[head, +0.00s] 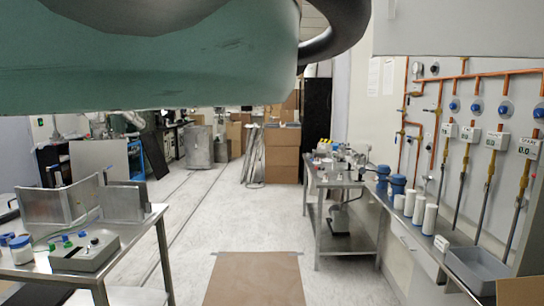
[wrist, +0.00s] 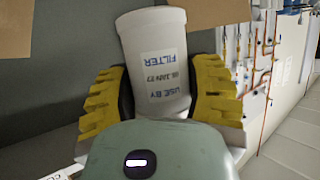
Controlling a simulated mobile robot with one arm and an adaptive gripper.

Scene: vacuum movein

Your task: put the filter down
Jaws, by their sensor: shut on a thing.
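The filter (wrist: 152,42) is a white cylinder with blue and dark printing, which reads upside down in the wrist view. My gripper (wrist: 161,88) has yellow ridged fingers, one on each side of the filter, and is shut on it. The filter's lower end is hidden behind the green wrist housing. My gripper and the held filter do not show in the head view, where my green arm link covers the top. Several similar white cylinders (head: 417,212) stand at the right in the head view.
A grey tray (head: 478,268) lies at the right wall below pipes and hanging rods. A steel table (head: 337,184) with small items stands mid-right. The central floor is open, with a brown mat (head: 254,279).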

